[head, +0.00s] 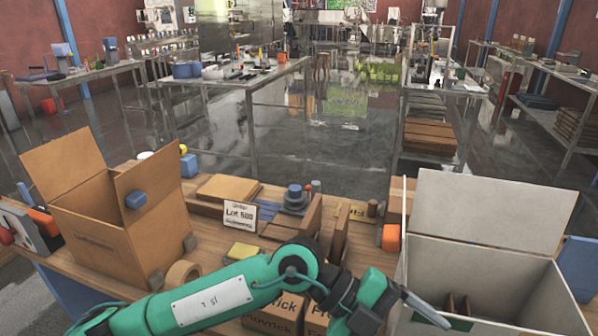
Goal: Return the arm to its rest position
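My green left arm comes in from the lower left and reaches across the front of the wooden bench. Its gripper (428,310) is at the lower right, over the near left edge of the open white box. The fingers show as one thin grey piece, seen from the side, so I cannot tell whether they are open or shut. Nothing is seen held. My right gripper is not in view. The arm hides part of the bench and part of the brown cartons (272,318) behind it.
An open cardboard box (120,250) stands at left on the bench. The white box (490,265) at right has its flap up and dark items inside. Between them are a tape roll (183,275), a yellow block (242,252), a sign (240,216) and wooden dividers (332,236).

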